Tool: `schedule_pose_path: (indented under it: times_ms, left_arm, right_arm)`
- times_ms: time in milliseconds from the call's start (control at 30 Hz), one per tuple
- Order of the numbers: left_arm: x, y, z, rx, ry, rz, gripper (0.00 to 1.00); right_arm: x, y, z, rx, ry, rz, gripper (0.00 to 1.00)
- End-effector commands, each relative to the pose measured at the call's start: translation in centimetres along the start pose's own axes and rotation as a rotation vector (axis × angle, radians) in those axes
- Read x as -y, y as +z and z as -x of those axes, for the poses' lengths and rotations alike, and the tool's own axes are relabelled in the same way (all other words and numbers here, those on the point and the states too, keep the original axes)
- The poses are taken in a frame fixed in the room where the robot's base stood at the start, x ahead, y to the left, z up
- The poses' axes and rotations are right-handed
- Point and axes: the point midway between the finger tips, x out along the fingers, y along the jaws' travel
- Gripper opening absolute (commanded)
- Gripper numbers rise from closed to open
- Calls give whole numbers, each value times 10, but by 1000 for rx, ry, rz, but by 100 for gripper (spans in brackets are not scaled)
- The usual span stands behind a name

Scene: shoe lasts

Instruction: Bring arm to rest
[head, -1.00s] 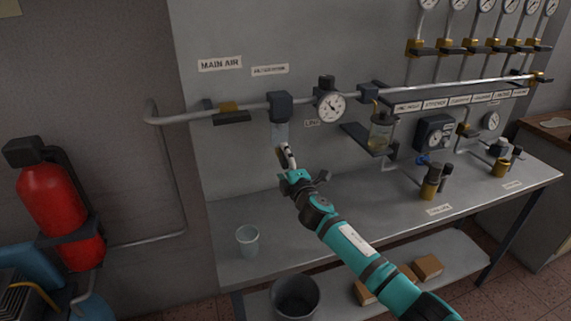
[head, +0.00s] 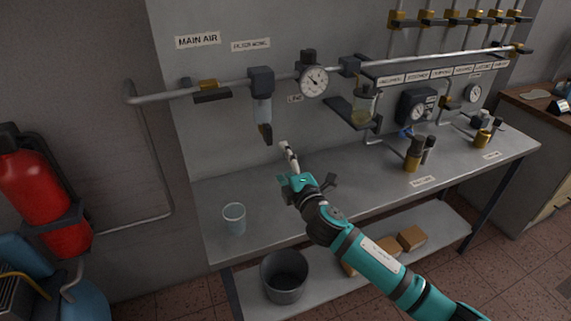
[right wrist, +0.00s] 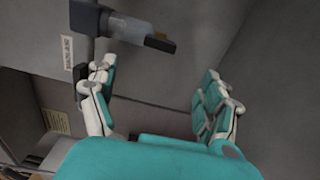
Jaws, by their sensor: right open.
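My right arm reaches in from the lower right in the head view, teal and dark grey. Its gripper (head: 287,160) is open and empty, in front of the wall panel and above the bench. It is a little below and right of the filter bowl (head: 263,112), apart from it. In the right wrist view the two fingers (right wrist: 155,100) stand wide apart with nothing between them. The filter bowl with its dark lower end (right wrist: 160,44) shows beyond them at the top. My left gripper is not in view.
A clear cup (head: 234,219) stands on the bench's left end (head: 210,195). A dark bucket (head: 284,277) and brown blocks (head: 411,238) are on the lower shelf. A pipe with a gauge (head: 313,82) and an oiler bowl (head: 363,108) runs along the panel. A red extinguisher (head: 32,185) hangs at left.

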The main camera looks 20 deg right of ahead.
Motion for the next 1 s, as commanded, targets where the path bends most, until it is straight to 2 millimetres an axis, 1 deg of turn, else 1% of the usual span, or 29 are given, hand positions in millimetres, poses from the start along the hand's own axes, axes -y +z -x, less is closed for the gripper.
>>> schedule_pose_path:
  times_ms: [367, 467, 500, 567, 600, 667, 700, 767, 800, 900, 1000]
  left_arm:
    - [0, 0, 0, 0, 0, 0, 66]
    - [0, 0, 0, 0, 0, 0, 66]
    - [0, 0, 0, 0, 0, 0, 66]
    - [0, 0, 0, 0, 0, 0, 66]
    - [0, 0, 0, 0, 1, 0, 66]
    - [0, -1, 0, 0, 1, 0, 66]
    - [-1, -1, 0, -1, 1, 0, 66]
    - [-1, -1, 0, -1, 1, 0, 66]
    - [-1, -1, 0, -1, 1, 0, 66]
    - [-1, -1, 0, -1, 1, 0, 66]
    - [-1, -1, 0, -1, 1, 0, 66]
  right_arm:
    - [0, 0, 0, 0, -1, -1, 83]
    - [10, -2, 9, 17, -30, -53, 83]
    - [20, -2, 17, 35, -60, -105, 83]
    - [39, -3, 36, 78, -126, -213, 83]
    - [56, -3, 53, 118, -184, -302, 83]
    - [83, -4, 85, 191, -285, -452, 83]
    - [101, -4, 109, 248, -358, -553, 83]
    - [125, -6, 146, 333, -464, -692, 83]
    - [137, -7, 169, 386, -526, -767, 83]
    - [158, -12, 217, 495, -649, -907, 83]
    - [172, -16, 255, 582, -745, -1002, 83]
